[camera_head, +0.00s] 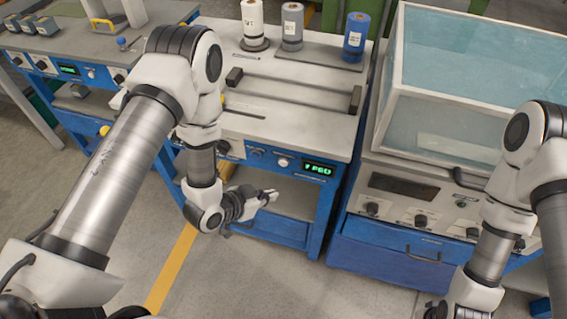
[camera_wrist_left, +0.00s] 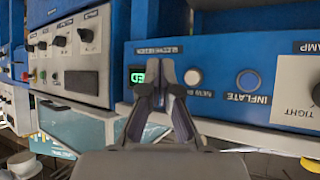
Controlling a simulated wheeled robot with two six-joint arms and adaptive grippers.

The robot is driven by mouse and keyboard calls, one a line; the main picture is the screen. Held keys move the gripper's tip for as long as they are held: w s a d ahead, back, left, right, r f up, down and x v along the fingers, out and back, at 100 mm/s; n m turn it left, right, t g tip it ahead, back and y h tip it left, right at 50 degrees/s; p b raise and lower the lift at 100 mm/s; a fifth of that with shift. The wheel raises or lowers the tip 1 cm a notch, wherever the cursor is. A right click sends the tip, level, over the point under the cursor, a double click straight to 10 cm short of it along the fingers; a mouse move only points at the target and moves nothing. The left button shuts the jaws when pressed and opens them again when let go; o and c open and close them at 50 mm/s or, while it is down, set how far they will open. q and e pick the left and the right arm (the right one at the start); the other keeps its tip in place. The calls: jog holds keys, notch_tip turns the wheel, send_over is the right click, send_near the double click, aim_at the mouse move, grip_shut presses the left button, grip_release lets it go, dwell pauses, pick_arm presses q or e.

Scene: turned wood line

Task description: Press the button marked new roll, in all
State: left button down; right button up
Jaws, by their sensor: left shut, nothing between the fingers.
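The new roll button (camera_head: 282,162) is a small pale round button on the blue front panel of the middle bench, beside the green display (camera_head: 318,168). In the left wrist view the panel is upside down; the button (camera_wrist_left: 193,77) sits right of my fingertips, above its partly covered label (camera_wrist_left: 205,94). My left gripper (camera_head: 272,194) is shut and empty in front of the panel, below the button in the head view. In the wrist view its fingertips (camera_wrist_left: 163,68) overlap the panel near the display (camera_wrist_left: 137,75); contact cannot be told. Of my right gripper only a dark part shows at the bottom edge.
A knob (camera_head: 224,147) is farther left on the panel. Rolls (camera_head: 292,27) stand on the bench top. A clear-lidded machine (camera_head: 460,90) stands to the right. The floor in front is open.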

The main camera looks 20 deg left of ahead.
pick_arm(q)
jog(key=w+b, duration=0.1)
jog(key=w, duration=0.6)
jog(key=shift+w, duration=0.3)
dwell(1.0)
jog(key=shift+w, duration=0.4)
jog(key=shift+w, duration=0.35)
dwell(0.7)
jog(key=shift+s, duration=0.8)
jog(key=s+p, duration=0.1)
jog(key=s, duration=0.4)
